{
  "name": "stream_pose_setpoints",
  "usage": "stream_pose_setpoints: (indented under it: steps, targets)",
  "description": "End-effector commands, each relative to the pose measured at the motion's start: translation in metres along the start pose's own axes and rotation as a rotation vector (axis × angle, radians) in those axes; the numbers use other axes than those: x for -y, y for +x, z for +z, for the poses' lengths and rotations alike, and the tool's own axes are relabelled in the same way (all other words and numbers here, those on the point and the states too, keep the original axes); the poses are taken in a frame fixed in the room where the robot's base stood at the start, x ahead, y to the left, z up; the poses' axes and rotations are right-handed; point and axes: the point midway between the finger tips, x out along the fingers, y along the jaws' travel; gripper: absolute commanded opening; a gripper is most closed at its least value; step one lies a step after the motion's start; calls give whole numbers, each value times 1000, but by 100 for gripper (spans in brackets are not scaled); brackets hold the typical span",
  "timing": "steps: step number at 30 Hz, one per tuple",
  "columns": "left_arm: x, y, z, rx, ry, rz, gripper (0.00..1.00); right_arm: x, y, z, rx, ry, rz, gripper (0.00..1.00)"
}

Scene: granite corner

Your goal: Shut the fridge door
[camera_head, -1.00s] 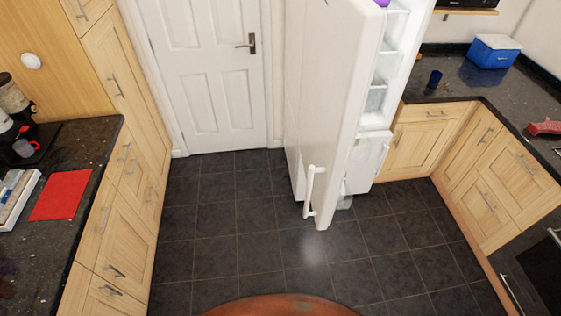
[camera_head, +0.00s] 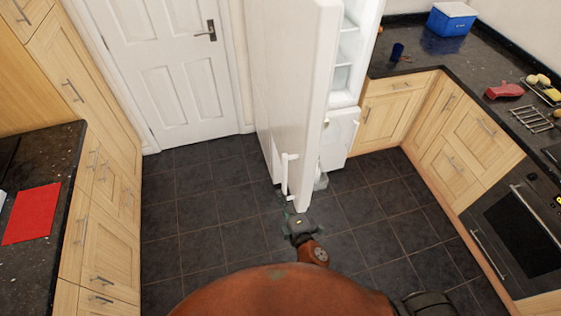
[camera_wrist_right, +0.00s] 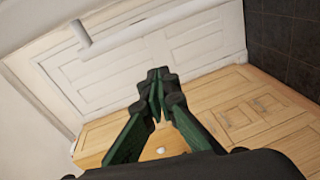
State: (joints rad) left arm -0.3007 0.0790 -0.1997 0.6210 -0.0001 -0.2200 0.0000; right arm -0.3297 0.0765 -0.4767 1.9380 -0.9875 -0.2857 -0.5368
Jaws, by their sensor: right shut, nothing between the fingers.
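The white fridge door (camera_head: 288,100) stands swung open toward me, with the shelves of the fridge interior (camera_head: 345,70) showing to its right. Its vertical white handle (camera_head: 285,175) is low on the door's outer face. My right gripper (camera_head: 291,216) is near the bottom end of the door, just below the handle in the head view; I cannot tell whether it touches. In the right wrist view, the dark and green fingers (camera_wrist_right: 158,95) are together and empty. A white bar, likely the handle (camera_wrist_right: 80,33), lies up and left of them. My left gripper is not in view.
A white room door (camera_head: 165,75) stands behind on the left. Wooden cabinets with dark worktops run along both sides; a red mat (camera_head: 32,213) lies on the left one, a blue box (camera_head: 451,19) on the right. The tiled floor (camera_head: 200,225) between is clear.

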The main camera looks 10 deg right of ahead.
Motion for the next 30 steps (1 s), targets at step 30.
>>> stream_pose_setpoints:
  steps: [30]
  targets:
    - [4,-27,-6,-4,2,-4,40,-98,70,10,-2,-105,137,0]
